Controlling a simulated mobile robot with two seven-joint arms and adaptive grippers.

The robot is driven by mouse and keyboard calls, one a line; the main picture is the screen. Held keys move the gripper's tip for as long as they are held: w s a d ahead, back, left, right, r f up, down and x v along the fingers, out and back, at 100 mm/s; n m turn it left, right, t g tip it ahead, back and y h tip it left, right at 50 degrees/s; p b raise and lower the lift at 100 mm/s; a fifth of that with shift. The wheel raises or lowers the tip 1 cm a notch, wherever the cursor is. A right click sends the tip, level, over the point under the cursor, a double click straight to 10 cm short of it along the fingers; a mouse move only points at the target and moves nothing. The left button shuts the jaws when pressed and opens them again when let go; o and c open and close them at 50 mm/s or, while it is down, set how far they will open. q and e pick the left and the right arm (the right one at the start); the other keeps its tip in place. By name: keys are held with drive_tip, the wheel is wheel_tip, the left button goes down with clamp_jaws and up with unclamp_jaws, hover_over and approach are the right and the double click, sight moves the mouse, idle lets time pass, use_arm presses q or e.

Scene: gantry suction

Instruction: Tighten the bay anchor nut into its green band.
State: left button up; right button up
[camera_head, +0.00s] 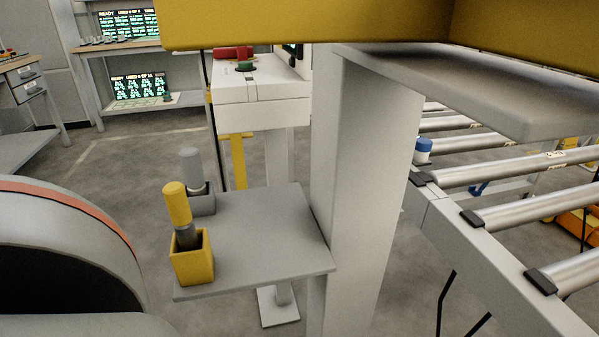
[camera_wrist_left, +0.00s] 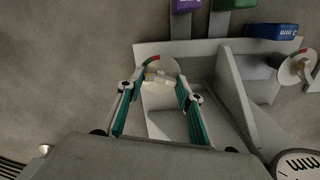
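In the left wrist view a small tan nut (camera_wrist_left: 158,77) sits in front of a round pale dial (camera_wrist_left: 168,64) with a red and green band along its rim. The green part shows at the upper left, the red towards the top. My left gripper (camera_wrist_left: 160,84) has its two teal fingers spread, one on each side of the nut. I see gaps between the fingers and the nut; whether a tip touches the dial I cannot tell. The nut's pointer position is too small to read. The head view shows neither gripper, the nut nor the dial.
A second dial (camera_wrist_left: 297,68) and a grey bracket wall (camera_wrist_left: 228,75) stand right of my left gripper. Purple, green and blue tagged blocks lie above, including the blue one (camera_wrist_left: 272,31). In the head view a grey shelf (camera_head: 262,255) holds a yellow holder (camera_head: 191,262); a roller conveyor (camera_head: 500,215) is right.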

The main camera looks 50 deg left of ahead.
use_arm(q)
drive_tip(key=shift+m, duration=1.1)
drive_tip(key=m, duration=0.3)
drive_tip(key=shift+s, duration=0.1)
drive_tip(key=shift+a, duration=0.1)
drive_tip(key=o, duration=1.1)
drive_tip(key=shift+r, duration=0.1)
drive_tip(key=shift+r, duration=5.9)
